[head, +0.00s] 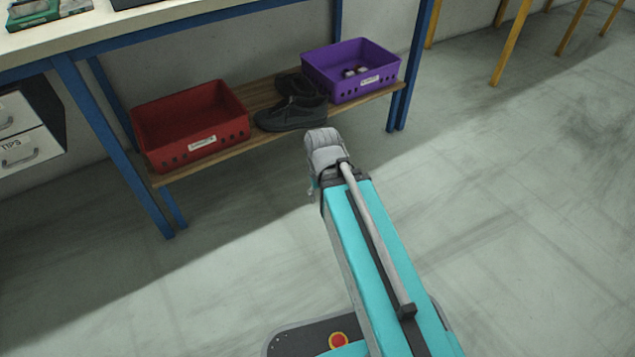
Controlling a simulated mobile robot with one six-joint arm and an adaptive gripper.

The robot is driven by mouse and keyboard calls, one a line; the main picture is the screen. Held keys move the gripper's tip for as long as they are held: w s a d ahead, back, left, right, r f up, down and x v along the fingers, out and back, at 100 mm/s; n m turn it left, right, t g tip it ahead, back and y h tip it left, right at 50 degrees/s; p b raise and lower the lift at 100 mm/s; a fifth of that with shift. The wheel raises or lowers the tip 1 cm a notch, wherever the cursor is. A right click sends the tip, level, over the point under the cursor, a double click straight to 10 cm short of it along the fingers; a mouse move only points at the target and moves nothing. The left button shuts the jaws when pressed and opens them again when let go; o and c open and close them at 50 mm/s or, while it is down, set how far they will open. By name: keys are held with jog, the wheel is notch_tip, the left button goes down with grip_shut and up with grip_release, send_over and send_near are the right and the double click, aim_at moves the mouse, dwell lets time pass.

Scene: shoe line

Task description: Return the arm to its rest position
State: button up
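My teal arm (382,262) reaches from the bottom of the head view up toward the low shelf. Its grey far joint (325,150) shows in front of the shelf's edge, in the picture just below the black shoes. My gripper cannot be made out; the parts beyond that joint are hidden behind the arm. Whether it holds anything does not show.
A blue-framed bench has a low wooden shelf (262,133) bearing a red crate (190,125), black shoes (290,114) and a purple crate (350,70) with small pale items. Drawers (22,140) stand left, yellow legs (510,45) upper right. Floor (530,210) on the right is clear.

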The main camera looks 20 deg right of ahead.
notch_tip(320, 180, up, 48)
jog(key=p, duration=4.8)
jog(key=shift+r, duration=0.25)
